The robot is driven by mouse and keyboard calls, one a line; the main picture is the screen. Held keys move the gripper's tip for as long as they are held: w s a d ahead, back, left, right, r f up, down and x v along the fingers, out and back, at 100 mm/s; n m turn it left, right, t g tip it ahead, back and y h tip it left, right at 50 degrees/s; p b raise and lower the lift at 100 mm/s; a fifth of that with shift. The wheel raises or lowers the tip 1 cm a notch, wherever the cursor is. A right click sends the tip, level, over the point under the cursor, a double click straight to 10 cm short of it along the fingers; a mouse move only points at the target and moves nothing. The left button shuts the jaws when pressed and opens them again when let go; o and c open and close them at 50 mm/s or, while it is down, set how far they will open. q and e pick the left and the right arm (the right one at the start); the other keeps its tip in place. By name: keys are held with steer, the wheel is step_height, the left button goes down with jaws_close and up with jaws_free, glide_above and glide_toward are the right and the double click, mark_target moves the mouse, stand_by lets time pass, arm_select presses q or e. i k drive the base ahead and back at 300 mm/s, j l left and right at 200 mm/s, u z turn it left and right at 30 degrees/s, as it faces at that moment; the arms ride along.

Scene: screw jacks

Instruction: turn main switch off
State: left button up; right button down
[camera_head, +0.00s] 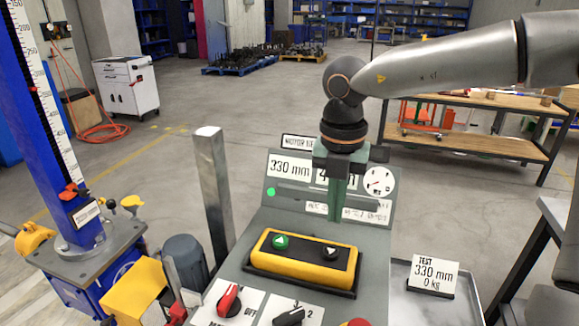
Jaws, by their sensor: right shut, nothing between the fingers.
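A red rotary switch (228,300) sits on a white plate at the lower left of the grey control panel (375,277). Its handle is slanted, with its upper end leaning right. My left gripper is not in view.
A yellow two-button box (303,261) lies between my right gripper and the switches. A black selector (289,317) and a partly cut-off red button (357,322) are right of the red switch. A metal post (213,190) and blue screw jack (55,130) stand left.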

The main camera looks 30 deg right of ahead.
mark_target(229, 305)
steer(key=k, duration=1.5)
